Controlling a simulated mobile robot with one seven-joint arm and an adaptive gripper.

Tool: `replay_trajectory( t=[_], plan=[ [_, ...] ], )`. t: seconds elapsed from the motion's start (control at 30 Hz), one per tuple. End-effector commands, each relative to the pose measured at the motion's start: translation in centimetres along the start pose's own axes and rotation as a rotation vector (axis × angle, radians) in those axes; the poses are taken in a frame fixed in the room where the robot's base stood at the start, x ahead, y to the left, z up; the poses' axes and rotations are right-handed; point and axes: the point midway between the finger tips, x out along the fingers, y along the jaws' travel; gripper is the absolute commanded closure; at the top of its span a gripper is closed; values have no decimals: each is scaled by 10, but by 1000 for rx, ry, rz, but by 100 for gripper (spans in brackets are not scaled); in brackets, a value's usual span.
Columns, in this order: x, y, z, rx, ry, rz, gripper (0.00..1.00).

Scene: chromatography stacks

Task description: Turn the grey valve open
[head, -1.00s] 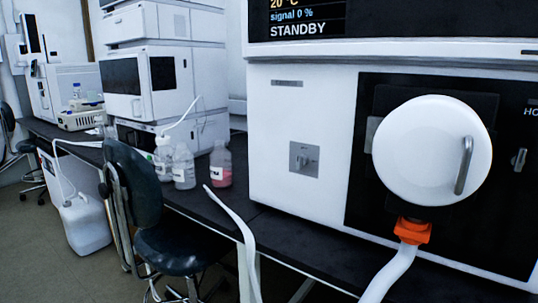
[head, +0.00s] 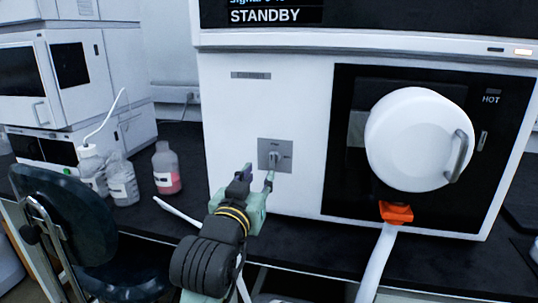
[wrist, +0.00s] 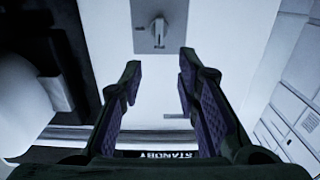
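The grey valve (head: 274,156) is a small lever on a square grey plate (head: 264,146) on the white front of the instrument. It also shows at the top of the wrist view (wrist: 158,28), with its plate around it. My gripper (head: 258,172) is in front of the valve in the head view, with one finger overlapping the plate's lower part. In the wrist view my gripper (wrist: 160,62) has its two fingers spread, with nothing between them. The valve appears beyond the fingertips there, apart from them.
A round white door (head: 413,140) with a metal handle is on the black panel marked HOT. An orange fitting (head: 396,212) and white hose (head: 377,262) hang below it. Several bottles, one with red liquid (head: 166,170), stand left on the dark bench. A black chair (head: 70,215) is at lower left.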

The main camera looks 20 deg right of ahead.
Motion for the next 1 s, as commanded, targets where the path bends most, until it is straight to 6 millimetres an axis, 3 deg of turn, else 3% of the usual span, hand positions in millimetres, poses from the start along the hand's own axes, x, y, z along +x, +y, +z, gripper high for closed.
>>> replay_trajectory(
  t=[0.4, 0.6, 1.0],
  plan=[
    [71, 1, -1, 0, -5, 3, 70],
    [97, 0, 0, 0, -3, 1, 70],
    [105, 0, 0, 1, -1, 0, 70]
  ],
)
